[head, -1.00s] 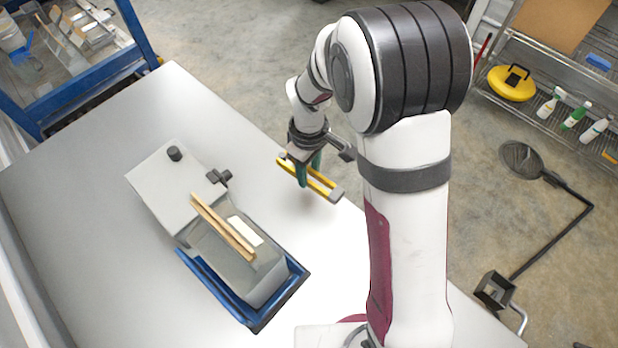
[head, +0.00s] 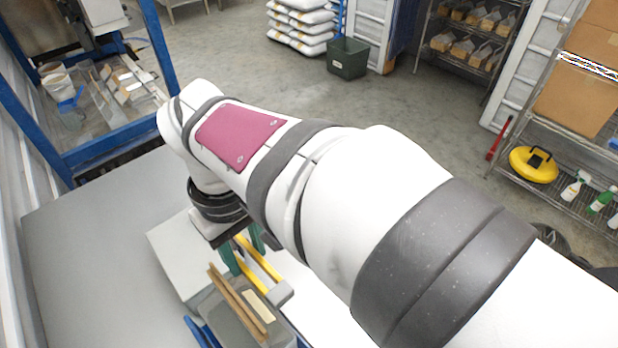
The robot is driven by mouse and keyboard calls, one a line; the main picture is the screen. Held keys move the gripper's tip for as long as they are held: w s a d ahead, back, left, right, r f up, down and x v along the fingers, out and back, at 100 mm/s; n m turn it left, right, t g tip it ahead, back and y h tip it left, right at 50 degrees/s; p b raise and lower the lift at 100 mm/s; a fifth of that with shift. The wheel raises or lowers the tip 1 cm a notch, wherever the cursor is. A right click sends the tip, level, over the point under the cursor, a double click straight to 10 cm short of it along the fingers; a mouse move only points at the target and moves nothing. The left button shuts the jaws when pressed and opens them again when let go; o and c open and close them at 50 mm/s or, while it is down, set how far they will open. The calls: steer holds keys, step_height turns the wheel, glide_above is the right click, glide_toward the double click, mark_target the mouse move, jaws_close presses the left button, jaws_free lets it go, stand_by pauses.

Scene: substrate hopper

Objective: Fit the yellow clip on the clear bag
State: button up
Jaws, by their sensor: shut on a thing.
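My gripper (head: 243,250) has green fingers and is shut on the yellow clip (head: 262,266), a long clip with two yellow bars and a grey end block. It is just behind and above the clear bag (head: 225,317), which is greyish and see-through. Two tan strips (head: 236,304) run along the bag's top, with a cream patch (head: 258,307) beside them. The clip looks apart from the strips, but the gap is hard to judge. My arm covers the right side of this area, and the picture's bottom edge cuts off the bag.
A grey box (head: 172,254) stands left of the bag on the pale table (head: 80,235). A blue holder (head: 196,332) shows at the bag's lower left. The table's left part is clear. A blue frame (head: 165,45) stands behind it.

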mark_target(235, 301)
steer(key=s+r, duration=0.1)
steer(key=s, duration=0.1)
steer(key=s+r, duration=0.1)
steer(key=s+a+r, duration=0.1)
steer(key=s+r, duration=0.1)
steer(key=shift+s, duration=0.3)
steer(key=shift+f, duration=2.8)
steer(key=shift+f, duration=0.1)
steer(key=shift+f, duration=2.3)
steer(key=o, duration=1)
steer(key=shift+o, duration=0.3)
